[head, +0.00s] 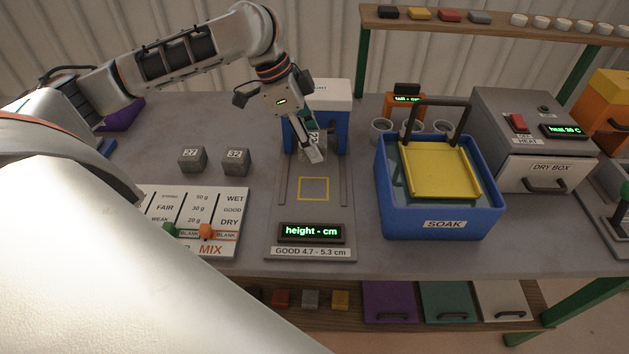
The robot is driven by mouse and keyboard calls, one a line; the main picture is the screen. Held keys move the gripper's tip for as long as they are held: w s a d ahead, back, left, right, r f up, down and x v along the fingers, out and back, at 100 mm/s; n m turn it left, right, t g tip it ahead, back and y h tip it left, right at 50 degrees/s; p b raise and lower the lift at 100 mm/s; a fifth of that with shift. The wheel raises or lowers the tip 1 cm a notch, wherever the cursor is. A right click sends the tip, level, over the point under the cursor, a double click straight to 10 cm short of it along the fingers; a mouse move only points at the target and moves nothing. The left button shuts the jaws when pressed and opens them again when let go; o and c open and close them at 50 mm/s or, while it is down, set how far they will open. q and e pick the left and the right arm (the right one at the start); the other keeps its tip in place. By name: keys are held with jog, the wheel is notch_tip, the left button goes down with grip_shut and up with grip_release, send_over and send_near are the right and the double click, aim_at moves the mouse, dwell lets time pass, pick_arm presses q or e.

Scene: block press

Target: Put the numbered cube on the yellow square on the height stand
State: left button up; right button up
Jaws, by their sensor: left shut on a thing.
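My left gripper (312,148) is shut on a grey numbered cube (314,136) and holds it over the back part of the height stand. The fingers hide part of the cube, and only part of its number shows. The height stand (283,217) has a yellow square outline (314,189) on its plate, and the square is bare. The stand's display (311,233) reads "height - cm", with a "GOOD 4.7 - 5.3 cm" label below it. Two more grey cubes, "22" (192,160) and "32" (235,162), stand on the table to the left. My right gripper is not in view.
A blue SOAK tub (440,224) with a yellow tray (437,170) stands right of the stand. A grey dry box (545,172) is farther right. A MIX board (190,220) lies at the left front. A blue and white device (329,104) stands behind the plate.

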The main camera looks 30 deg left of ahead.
pick_arm(q)
jog(key=b, duration=0.1)
send_over(320, 188)
jog(key=a, duration=0.1)
jog(key=f, duration=0.6)
jog(key=shift+s+a+f, duration=0.1)
jog(key=shift+s+f, duration=0.3)
notch_tip(320, 188, down, 4)
jog(key=shift+f+b, duration=0.1)
jog(key=shift+b, duration=0.45)
jog(key=shift+f, duration=0.35)
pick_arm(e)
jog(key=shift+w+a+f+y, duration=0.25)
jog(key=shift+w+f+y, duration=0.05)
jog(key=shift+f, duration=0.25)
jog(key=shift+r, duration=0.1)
pick_arm(q)
jog(key=o, duration=1.4)
jog(key=shift+f, duration=0.15)
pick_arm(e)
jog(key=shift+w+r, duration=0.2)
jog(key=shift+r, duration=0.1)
